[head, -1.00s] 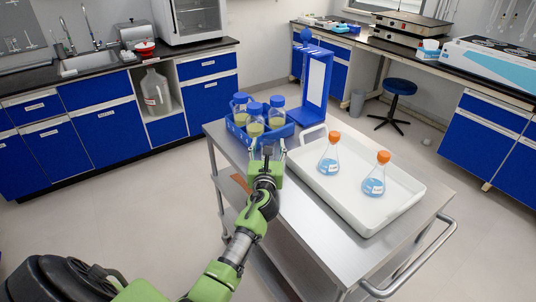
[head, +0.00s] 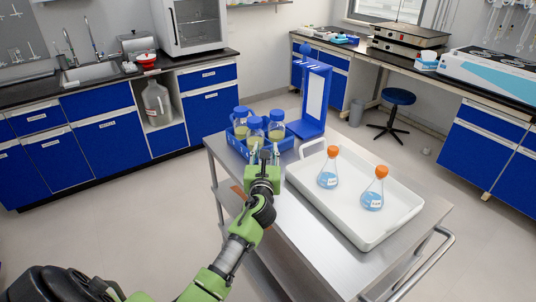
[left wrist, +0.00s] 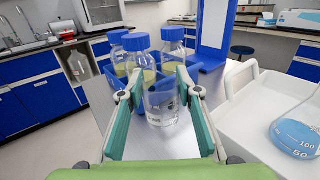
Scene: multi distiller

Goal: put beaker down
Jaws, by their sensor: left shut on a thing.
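My left gripper (left wrist: 160,108) is shut on a clear glass beaker (left wrist: 163,104) with printed markings, between its teal fingers in the left wrist view. The beaker looks upright and empty, in front of a blue rack (left wrist: 203,66) that holds bottles. I cannot tell whether its base touches the steel cart top. In the head view, the left gripper (head: 263,160) is at the rack's near side, and the beaker is hard to make out there. My right gripper is not in view.
Blue-capped bottles (head: 257,133) stand in the rack. A white tray (head: 365,239) to the right holds two orange-capped flasks of blue liquid (head: 328,179) (head: 373,200). A blue stand (head: 314,98) rises behind. Bare cart top (head: 300,238) lies between gripper and tray.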

